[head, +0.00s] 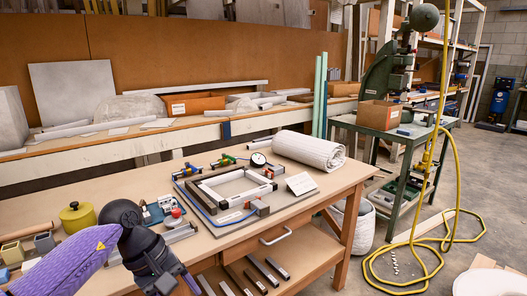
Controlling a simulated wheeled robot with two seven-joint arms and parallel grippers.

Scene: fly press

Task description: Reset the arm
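The fly press (379,76) stands on a green metal bench (402,147) at the back right. Its body is dark green. A dark round ball weight (425,17) sits at the top right of it, by the press's arm. The arm itself is small and hard to make out against the shelving. My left arm comes in from the lower left in a purple sleeve. Its black gripper (172,283) is over the near left of the wooden workbench, far from the press. Its fingertips are not clear at the bottom edge. My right gripper is not in view.
The wooden workbench (120,185) holds a clamped frame fixture (232,190), a rolled white mat (309,150) and a yellow-green pot (78,217). A cardboard box (379,115) is on the green bench. A yellow hose (452,165) hangs before the press and coils on the floor.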

